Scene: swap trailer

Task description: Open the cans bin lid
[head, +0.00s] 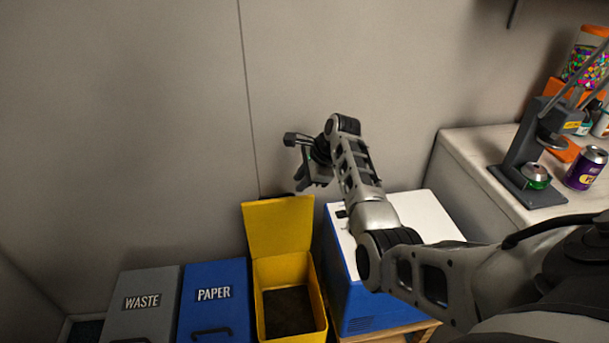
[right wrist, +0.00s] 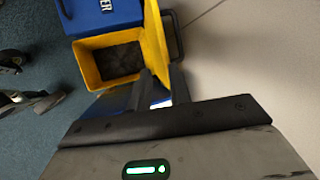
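The yellow bin (head: 317,290), the likely cans bin, stands right of the blue paper bin; I see no label on it. Its yellow lid (head: 278,226) stands upright at the back, against or close to the wall. The bin is open and its dark inside shows. My right gripper (head: 294,162) is above and slightly right of the lid, near the wall, with its fingers apart and nothing between them. In the right wrist view, the open bin (right wrist: 88,68) and the raised lid (right wrist: 155,42) lie beyond a dark finger. My left gripper is not in view.
The waste bin (head: 140,301) and paper bin (head: 214,303) stand to the left, lids shut. A white-topped blue box (head: 405,208) is close on the right. A counter (head: 470,153) holds a can press (head: 527,160) and a purple can (head: 587,168).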

